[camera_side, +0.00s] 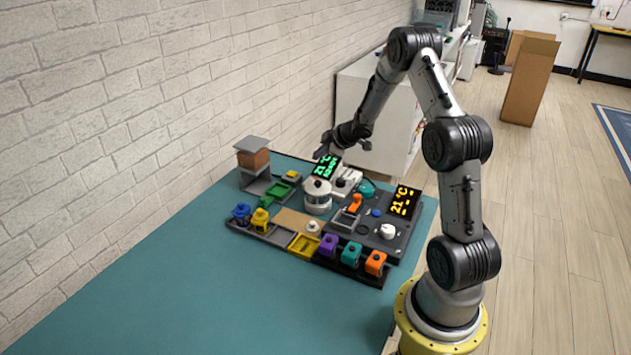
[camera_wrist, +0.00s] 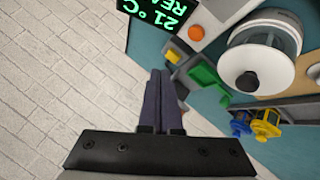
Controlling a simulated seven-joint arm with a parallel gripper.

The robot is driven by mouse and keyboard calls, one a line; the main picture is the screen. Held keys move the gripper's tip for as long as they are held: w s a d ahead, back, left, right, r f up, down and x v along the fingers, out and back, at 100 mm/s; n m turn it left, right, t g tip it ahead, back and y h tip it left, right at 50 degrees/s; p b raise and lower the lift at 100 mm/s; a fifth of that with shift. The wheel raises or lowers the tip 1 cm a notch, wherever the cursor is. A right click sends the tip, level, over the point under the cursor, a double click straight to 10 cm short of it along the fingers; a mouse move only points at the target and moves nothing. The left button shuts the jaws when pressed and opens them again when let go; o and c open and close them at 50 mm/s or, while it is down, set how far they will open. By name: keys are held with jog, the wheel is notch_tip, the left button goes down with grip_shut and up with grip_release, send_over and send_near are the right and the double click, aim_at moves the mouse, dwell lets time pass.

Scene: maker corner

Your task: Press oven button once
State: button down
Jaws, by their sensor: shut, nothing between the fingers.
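A small station with a green-lit display (camera_side: 325,166) reading 21 °C stands at the back of the bench; the display is also at the top of the wrist view (camera_wrist: 160,10). A round orange button (camera_wrist: 196,33) sits beside it on a light grey housing (camera_wrist: 222,12). No label shows which unit is the oven. A second, orange-lit display (camera_side: 403,202) stands at the right, near a blue button (camera_side: 376,212). My gripper (camera_side: 323,151) is above the green display in the side view. Its dark fingers (camera_wrist: 160,72) are together and empty, with the orange button to their upper right.
A white round machine (camera_wrist: 268,55) stands right of the fingers. A green tray (camera_wrist: 208,82) and a yellow block (camera_wrist: 173,55) lie nearer. Blue (camera_side: 241,213) and yellow (camera_side: 261,220) pieces stand at the left. The teal bench (camera_side: 170,290) is clear in front; a brick wall (camera_side: 120,120) runs behind.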

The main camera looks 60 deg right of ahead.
jog(key=shift+f, duration=3.05)
jog(key=shift+f, duration=0.1)
jog(key=shift+f, duration=0.35)
jog(key=shift+f, duration=0.45)
jog(key=shift+r, duration=0.15)
dwell(0.4)
jog(key=shift+r, duration=0.7)
jog(key=shift+r, duration=0.1)
notch_tip(320, 180, up, 5)
jog(key=shift+f, duration=0.1)
